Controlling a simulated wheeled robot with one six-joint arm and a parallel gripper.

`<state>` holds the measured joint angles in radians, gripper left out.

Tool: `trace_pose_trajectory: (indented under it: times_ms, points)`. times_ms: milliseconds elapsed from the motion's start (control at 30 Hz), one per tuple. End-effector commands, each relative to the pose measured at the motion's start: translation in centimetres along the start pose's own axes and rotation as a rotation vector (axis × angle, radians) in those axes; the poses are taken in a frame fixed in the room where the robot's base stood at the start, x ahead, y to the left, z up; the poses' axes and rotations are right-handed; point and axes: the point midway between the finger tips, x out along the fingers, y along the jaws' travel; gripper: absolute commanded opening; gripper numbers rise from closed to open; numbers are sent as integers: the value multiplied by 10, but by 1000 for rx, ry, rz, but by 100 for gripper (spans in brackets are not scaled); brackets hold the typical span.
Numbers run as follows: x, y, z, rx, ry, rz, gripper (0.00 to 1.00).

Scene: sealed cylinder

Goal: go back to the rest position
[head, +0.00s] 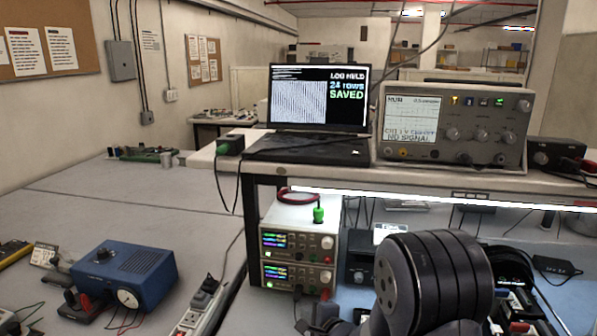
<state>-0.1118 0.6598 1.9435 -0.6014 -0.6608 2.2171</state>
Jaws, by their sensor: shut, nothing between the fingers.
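A dark, rounded joint of my own arm (432,283) rises at the bottom right in the head view, in front of the bench. It hides part of the equipment behind it. My gripper's fingers do not show in this view, so I cannot see where they are or what is near them.
A laptop (315,100) reading "24 rows saved" and an oscilloscope (455,125) reading "no signal" stand on the raised shelf (400,172). Stacked power supplies (298,245) sit below. A blue box with a dial (125,275) and a power strip (205,305) occupy the left bench.

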Motion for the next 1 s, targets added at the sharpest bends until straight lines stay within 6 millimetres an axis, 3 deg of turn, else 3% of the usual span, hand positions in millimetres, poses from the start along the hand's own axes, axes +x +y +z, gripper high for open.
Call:
trace_pose_trajectory:
  times_ms: [267,567,833,933,1000]
  points:
    - [9,-8,-6,1,1,0,0]
    - [38,-33,-28,1,1,2,0]
    - [40,-35,-30,2,1,2,0]
    - [31,-20,-22,1,-1,2,0]
    - [29,-22,-22,1,1,-2,0]
